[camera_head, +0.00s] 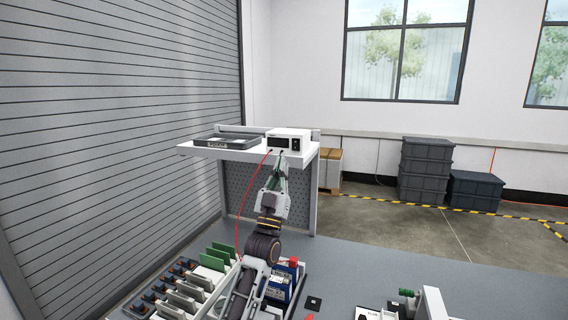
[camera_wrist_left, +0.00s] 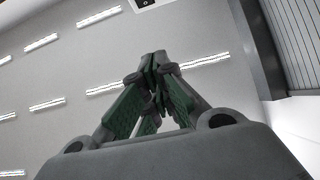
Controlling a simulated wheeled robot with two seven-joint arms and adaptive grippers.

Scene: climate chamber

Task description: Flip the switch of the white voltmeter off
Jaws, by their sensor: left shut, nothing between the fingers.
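The white voltmeter (camera_head: 289,133) stands upright at the right end of a raised white shelf. Its front has a dark display, with a small dark spot at the right; the switch position is too small to tell. My left gripper (camera_head: 281,160) is just below the front of the voltmeter, pointing up at it; contact cannot be told. In the left wrist view its green-padded fingers (camera_wrist_left: 158,60) meet at the tips, shut and empty. A small pale piece with a dark part shows at the top edge there, cut off.
A black flat instrument (camera_head: 226,140) lies on the white shelf (camera_head: 215,152), left of the voltmeter. A red cable (camera_head: 241,205) hangs in front of the shelf. Racks with green boards (camera_head: 213,258) and a blue device (camera_head: 280,285) crowd the bench below. Grey crates (camera_head: 425,170) stand far right.

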